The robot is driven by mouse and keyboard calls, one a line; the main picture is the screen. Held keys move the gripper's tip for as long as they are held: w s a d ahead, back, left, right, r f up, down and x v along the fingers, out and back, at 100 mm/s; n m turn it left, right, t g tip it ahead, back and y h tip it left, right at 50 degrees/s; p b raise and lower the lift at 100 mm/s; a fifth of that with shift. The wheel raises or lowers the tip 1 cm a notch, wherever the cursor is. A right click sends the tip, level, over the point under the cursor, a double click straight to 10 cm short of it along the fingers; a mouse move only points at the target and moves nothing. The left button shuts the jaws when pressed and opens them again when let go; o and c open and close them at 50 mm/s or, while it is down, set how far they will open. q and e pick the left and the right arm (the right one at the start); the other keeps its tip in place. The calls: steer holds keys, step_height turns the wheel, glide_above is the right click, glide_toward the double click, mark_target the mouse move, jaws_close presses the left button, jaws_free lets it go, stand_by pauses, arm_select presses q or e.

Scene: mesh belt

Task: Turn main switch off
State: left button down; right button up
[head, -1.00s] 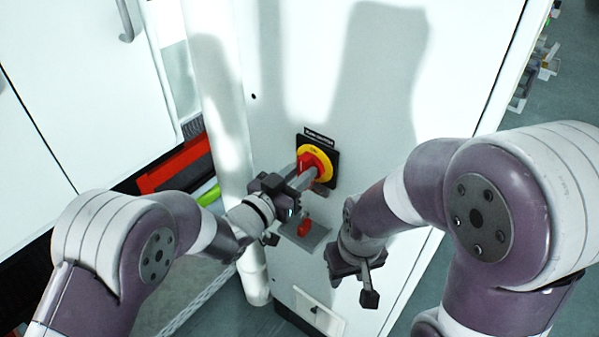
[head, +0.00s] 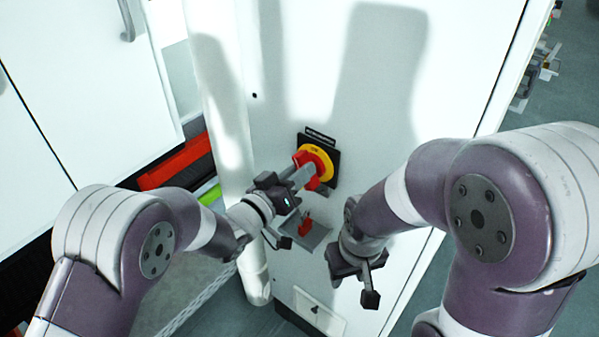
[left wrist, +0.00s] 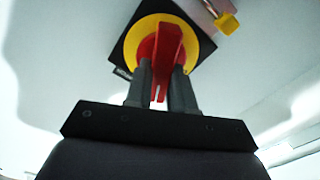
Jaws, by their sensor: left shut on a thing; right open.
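The main switch is a red rotary handle (head: 306,165) on a yellow disc (head: 324,160) with a black square plate, mounted on the white cabinet face. My left gripper (head: 300,178) is shut on the red handle. In the left wrist view the red handle (left wrist: 167,55) stands between the two grey fingers (left wrist: 160,90), with the yellow disc (left wrist: 133,48) behind it. The fingers hide part of the handle in the head view. My right gripper (head: 362,283) is open and empty, low in front of the cabinet, apart from the switch.
The white cabinet (head: 400,100) fills the middle. Below the switch a small grey bracket (head: 318,236) carries a red part (head: 306,226). A white column (head: 228,110) stands left of the switch. A yellow padlock-like piece (left wrist: 226,23) shows in the left wrist view.

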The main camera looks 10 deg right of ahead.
arm_select(q)
steer(key=n, duration=0.4)
steer(key=n+p, duration=0.1)
steer(key=n, duration=0.3)
steer(key=n+p, duration=0.1)
steer(key=n, duration=0.3)
steer(key=shift+w+a+f+n, duration=0.15)
steer(key=shift+w+n, duration=0.1)
steer(key=shift+n, duration=0.05)
stand_by(0.3)
steer(key=c, duration=1)
jaws_free()
steer(key=shift+o, duration=0.2)
steer(key=shift+f, duration=0.15)
